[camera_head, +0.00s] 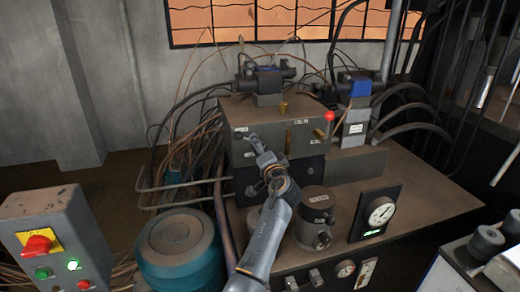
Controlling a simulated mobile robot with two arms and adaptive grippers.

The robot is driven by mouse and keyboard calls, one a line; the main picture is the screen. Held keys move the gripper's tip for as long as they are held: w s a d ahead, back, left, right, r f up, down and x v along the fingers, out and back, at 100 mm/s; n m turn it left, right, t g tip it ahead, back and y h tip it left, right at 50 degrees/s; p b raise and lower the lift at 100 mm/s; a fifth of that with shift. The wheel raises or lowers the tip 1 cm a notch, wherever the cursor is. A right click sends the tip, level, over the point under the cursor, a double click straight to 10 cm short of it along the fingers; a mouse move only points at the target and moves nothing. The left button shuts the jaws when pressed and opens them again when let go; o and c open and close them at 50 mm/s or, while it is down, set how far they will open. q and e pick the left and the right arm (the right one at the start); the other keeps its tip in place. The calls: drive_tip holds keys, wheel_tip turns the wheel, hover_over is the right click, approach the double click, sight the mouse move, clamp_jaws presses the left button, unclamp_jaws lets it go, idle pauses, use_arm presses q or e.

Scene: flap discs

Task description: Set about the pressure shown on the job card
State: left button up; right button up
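A round white pressure gauge (381,213) stands on a black plate at the right of the hydraulic unit, with a small green display (372,233) below it. Its reading is too small to tell. Brass fittings (283,107) and a red knob (329,116) sit on the dark manifold block (250,118). My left arm rises from the bottom middle, and its gripper (254,142) is in front of the block's face, near its left side. Whether it touches the block, and whether its fingers are open, I cannot tell. I cannot make out a job card. My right gripper is not in view.
A control box (58,240) with a red switch and lit green button stands at left. A teal motor (180,250) is beside it. Blue-capped valves (360,88) and many hoses crowd the back. A grey piece with black knobs (487,240) is at lower right.

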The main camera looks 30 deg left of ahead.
use_arm(q)
drive_tip(key=v, duration=0.7)
drive_tip(key=shift+s+d, duration=0.15)
drive_tip(key=shift+s, duration=0.05)
drive_tip(key=shift+f, duration=0.1)
idle(0.3)
